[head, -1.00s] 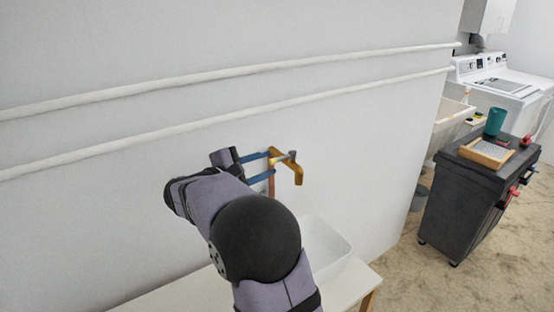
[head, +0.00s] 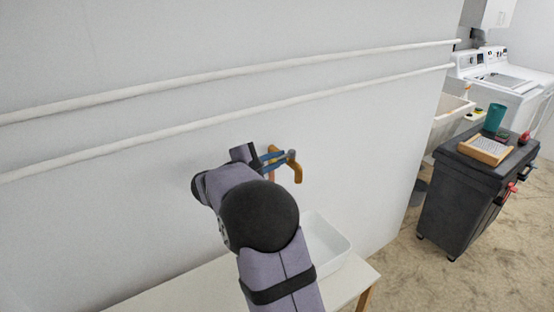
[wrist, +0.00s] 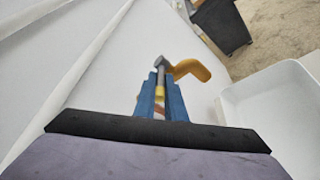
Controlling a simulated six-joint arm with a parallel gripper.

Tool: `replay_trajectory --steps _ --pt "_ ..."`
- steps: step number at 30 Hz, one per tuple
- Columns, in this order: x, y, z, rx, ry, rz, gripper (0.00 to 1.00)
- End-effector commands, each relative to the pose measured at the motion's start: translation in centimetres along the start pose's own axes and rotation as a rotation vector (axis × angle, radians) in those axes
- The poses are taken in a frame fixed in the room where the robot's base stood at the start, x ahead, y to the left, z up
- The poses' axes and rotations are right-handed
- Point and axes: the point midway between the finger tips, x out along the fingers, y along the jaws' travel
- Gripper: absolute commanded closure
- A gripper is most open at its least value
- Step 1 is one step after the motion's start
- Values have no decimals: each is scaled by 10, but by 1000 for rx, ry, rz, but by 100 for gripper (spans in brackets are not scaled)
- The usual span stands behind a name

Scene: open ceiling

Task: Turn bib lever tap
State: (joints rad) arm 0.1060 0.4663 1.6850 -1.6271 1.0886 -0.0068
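The bib tap has a yellow-brass spout (head: 295,171) that curves down, and it stands out from the white wall. Its spout also shows in the wrist view (wrist: 190,69). Its lever (wrist: 160,78), grey with a yellow band, lies between the two blue fingers of my gripper (wrist: 160,92). In the head view my gripper (head: 272,160) is at the tap, left of the spout. The fingers are close together on either side of the lever and look shut on it; the exact contact is hard to see. Part of the tap body is hidden behind the fingers.
A white basin (head: 325,243) sits below the tap on a white bench (head: 180,290). Two white pipes (head: 200,78) run along the wall above. A dark cart (head: 460,190) with a green cup (head: 494,117) stands at the right, clear of my arm.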

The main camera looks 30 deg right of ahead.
Motion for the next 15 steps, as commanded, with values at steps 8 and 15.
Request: replay_trajectory --steps 8,15 --pt "0 -2 0 0 8 5 100" --pt "1 -7 3 -13 80 51 100"
